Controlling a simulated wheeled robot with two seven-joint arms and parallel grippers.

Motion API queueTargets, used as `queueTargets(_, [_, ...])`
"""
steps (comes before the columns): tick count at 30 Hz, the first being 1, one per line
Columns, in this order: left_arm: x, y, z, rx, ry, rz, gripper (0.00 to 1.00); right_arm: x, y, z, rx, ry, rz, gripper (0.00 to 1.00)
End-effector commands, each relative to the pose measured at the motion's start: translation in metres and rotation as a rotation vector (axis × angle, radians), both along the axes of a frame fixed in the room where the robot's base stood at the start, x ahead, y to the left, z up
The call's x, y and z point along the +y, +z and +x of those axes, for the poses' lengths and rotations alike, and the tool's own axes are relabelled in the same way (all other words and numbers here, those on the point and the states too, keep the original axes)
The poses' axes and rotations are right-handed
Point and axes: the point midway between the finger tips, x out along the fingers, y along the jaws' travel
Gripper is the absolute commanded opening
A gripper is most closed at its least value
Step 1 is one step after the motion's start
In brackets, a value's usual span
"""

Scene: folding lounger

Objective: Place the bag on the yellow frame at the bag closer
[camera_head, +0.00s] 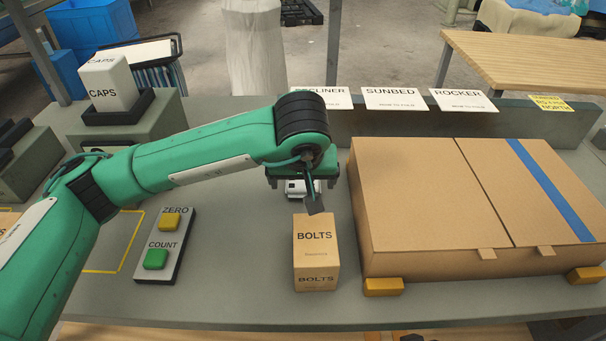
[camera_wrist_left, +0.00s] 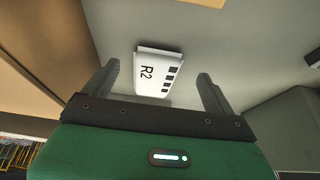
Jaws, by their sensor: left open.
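A small white bag (camera_wrist_left: 158,72) marked R2 with black bars lies on the grey bench top in the left wrist view. In the head view the bag (camera_head: 299,189) shows only partly, under my left gripper and behind the BOLTS box. My left gripper (camera_head: 302,186) is open and empty above it. In the left wrist view its two fingers point toward the bag, one on each side, with the bag apart from both. The yellow frame (camera_head: 132,240) is a line on the bench at left, partly hidden by my left arm. I cannot make out the bag closer.
The BOLTS box (camera_head: 316,252) stands just in front of the bag. A large cardboard box (camera_head: 430,205) fills the right side. The ZERO and COUNT button panel (camera_head: 168,240) lies beside the yellow frame. A CAPS box (camera_head: 110,84) stands at back left.

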Motion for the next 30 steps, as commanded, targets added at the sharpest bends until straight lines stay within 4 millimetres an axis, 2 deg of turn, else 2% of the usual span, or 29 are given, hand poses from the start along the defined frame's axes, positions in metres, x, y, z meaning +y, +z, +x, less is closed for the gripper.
queueTargets(9, [-0.002,-0.037,0.020,0.003,0.001,0.000,0.89,0.001,0.000,0.001,-0.007,0.000,0.002,0.36])
queueTargets(17, [-0.002,-0.040,0.022,0.001,0.000,-0.001,0.89,0.002,0.000,0.002,-0.015,0.003,0.006,0.36])
queueTargets(18, [-0.002,-0.040,0.022,0.001,0.000,-0.001,0.87,0.002,0.000,0.002,-0.014,0.003,0.006,0.36])
queueTargets(25, [-0.002,-0.040,0.022,0.001,0.000,-0.001,0.42,0.002,-0.001,0.001,-0.010,0.003,0.005,0.36])
queueTargets(27, [-0.002,-0.040,0.022,0.000,0.000,-0.001,0.37,0.002,-0.001,0.001,-0.010,0.003,0.005,0.36])
queueTargets(30, [-0.002,-0.040,0.022,0.000,0.000,-0.001,0.37,0.002,-0.001,0.001,-0.009,0.003,0.005,0.36])
